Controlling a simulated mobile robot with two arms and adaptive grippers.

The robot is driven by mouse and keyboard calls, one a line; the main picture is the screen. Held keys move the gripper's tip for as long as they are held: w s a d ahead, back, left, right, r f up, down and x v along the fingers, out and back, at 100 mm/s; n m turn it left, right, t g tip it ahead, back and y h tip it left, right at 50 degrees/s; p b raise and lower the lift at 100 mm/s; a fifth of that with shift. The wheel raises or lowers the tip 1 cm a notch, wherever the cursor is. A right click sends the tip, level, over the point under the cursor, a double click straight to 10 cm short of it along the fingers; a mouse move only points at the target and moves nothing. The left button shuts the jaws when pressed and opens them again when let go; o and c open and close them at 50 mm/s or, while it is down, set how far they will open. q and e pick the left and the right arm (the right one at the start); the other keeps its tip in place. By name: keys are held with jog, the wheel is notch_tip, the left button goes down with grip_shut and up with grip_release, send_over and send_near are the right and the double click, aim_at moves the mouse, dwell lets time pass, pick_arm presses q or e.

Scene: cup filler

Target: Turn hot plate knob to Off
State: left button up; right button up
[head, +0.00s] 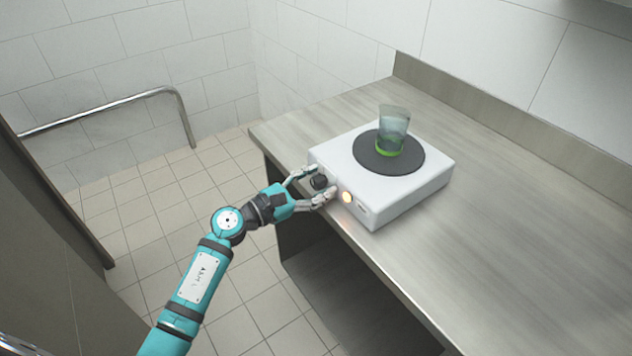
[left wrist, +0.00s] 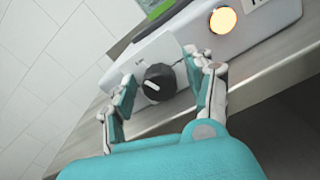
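The white hot plate (head: 345,160) stands on the counter with a round dark heating disc (head: 408,160) on top. Its black knob (head: 319,182) is on the front face and shows in the left wrist view (left wrist: 158,83) with a white pointer line. An orange-yellow light (head: 347,197) glows to the right of the knob, also in the left wrist view (left wrist: 222,20). My left gripper (head: 319,184) is open, with one finger on each side of the knob. In the left wrist view its fingers (left wrist: 160,87) look apart from the knob. My right gripper is out of view.
A clear beaker (head: 394,125) with green at its base stands on the heating disc. The counter (head: 530,220) is clear to the right. A low backsplash (head: 500,115) runs along the wall. A metal rail (head: 100,110) is at the left.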

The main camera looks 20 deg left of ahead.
pick_arm(q)
grip_shut()
jog(key=shift+n, duration=0.4)
jog(key=shift+n+p, duration=0.4)
jog(key=shift+n, duration=0.1)
jog(key=n+p, duration=0.2)
jog(key=n, duration=0.3)
jog(key=shift+r, duration=0.1)
jog(key=n+p, duration=0.1)
jog(key=n, duration=0.2)
jog(key=shift+n, duration=0.4)
jog(key=shift+w+a+n+p, duration=0.1)
jog(key=shift+n+p, duration=0.6)
jog(key=shift+n, duration=0.9)
